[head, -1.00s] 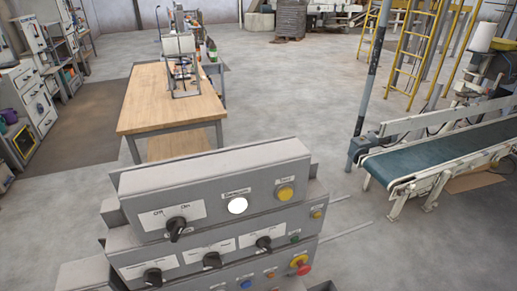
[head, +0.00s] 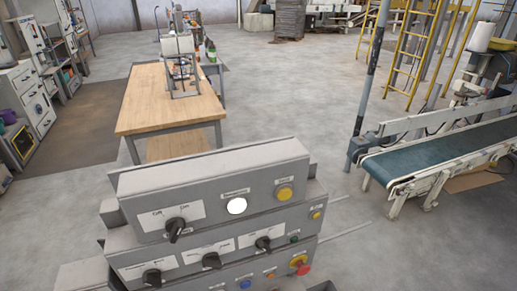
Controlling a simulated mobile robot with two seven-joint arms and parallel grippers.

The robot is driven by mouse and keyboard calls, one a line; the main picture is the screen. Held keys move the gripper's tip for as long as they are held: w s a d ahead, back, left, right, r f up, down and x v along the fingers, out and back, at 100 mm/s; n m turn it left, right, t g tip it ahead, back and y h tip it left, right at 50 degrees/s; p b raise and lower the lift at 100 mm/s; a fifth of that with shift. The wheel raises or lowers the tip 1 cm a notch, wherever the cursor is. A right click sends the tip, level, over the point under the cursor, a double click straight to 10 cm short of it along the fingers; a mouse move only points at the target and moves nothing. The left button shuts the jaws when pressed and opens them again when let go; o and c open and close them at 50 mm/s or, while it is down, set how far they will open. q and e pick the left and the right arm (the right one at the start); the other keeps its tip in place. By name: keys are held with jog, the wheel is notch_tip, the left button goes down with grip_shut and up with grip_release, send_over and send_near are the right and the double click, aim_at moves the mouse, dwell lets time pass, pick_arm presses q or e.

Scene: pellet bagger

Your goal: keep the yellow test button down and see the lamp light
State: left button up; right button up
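The yellow test button (head: 285,194) is at the right end of the top panel of a grey control box (head: 215,172), low in the middle of the head view. Nothing touches its face. Left of it is a round lamp (head: 237,206) that shows bright white. A black rotary switch (head: 176,229) with an Off/On plate is further left on the same panel. A smaller yellow button (head: 316,215) is on the tier below. Neither of my grippers is in view.
Lower tiers carry several black knobs, a blue button (head: 246,284) and a red stop button on yellow (head: 300,265). A wooden-topped table (head: 172,100) stands behind the box. A conveyor (head: 430,160) is at the right. Open concrete floor lies between them.

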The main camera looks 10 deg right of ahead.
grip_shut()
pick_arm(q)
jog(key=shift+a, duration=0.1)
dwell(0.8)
